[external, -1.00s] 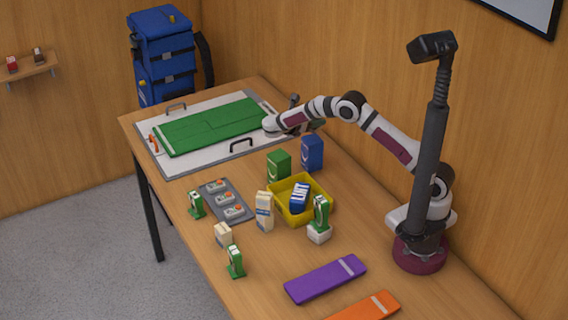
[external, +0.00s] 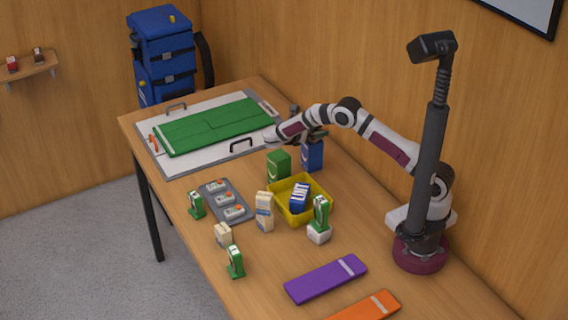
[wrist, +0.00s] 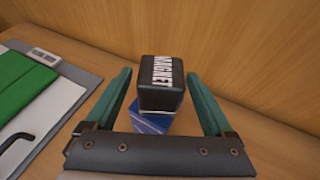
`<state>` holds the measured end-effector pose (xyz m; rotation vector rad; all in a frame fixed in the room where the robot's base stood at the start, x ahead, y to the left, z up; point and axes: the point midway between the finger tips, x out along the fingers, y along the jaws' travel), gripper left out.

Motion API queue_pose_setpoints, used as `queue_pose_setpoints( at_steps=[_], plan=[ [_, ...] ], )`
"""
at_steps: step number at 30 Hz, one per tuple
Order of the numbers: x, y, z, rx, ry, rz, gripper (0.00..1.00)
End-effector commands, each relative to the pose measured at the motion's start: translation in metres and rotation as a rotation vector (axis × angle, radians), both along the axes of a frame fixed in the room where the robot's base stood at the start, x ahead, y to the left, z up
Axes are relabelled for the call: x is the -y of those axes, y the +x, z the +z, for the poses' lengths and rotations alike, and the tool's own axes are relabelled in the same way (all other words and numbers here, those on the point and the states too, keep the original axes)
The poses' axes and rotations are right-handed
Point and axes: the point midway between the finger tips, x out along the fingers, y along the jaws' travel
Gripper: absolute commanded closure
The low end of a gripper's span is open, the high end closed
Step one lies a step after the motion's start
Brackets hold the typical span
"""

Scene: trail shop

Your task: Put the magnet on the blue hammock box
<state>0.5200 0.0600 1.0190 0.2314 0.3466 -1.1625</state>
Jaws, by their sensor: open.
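The magnet (wrist: 161,82) is a black block with white "MAGNET" lettering. In the wrist view it sits on top of a blue box (wrist: 152,123), apparently resting on it. The blue box (external: 312,156) also shows in the external view, upright beside a green box, its top hidden by my wrist. My gripper (wrist: 158,72) is open, its teal fingers on either side of the magnet with a visible gap at each side. I cannot make out the magnet in the external view.
A green box (external: 279,165) stands close beside the blue box. A yellow bin (external: 325,208) with a blue-and-white item is nearer the camera. A white board with a green panel (external: 215,127) lies at the far end. Several small packs and a grey tray (external: 238,214) stand in front.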

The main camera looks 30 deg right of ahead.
Motion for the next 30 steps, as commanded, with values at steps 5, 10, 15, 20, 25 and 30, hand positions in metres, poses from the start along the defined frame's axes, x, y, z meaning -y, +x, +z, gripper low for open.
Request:
queue_pose_setpoints(
  at_steps=[5, 10, 15, 20, 25, 30],
  plan=[
    [-0.029, -0.011, 0.015, 0.004, 0.002, 0.003, 0.13],
    [-0.071, -0.028, 0.033, 0.004, 0.003, 0.003, 0.13],
    [-0.097, -0.039, 0.045, 0.002, 0.002, 0.002, 0.13],
    [-0.103, -0.042, 0.048, 0.001, 0.000, 0.002, 0.13],
    [-0.062, -0.058, 0.073, 0.060, 0.152, -0.159, 0.13],
    [0.036, -0.163, 0.117, 0.314, 0.580, -0.749, 0.13]
  ],
)
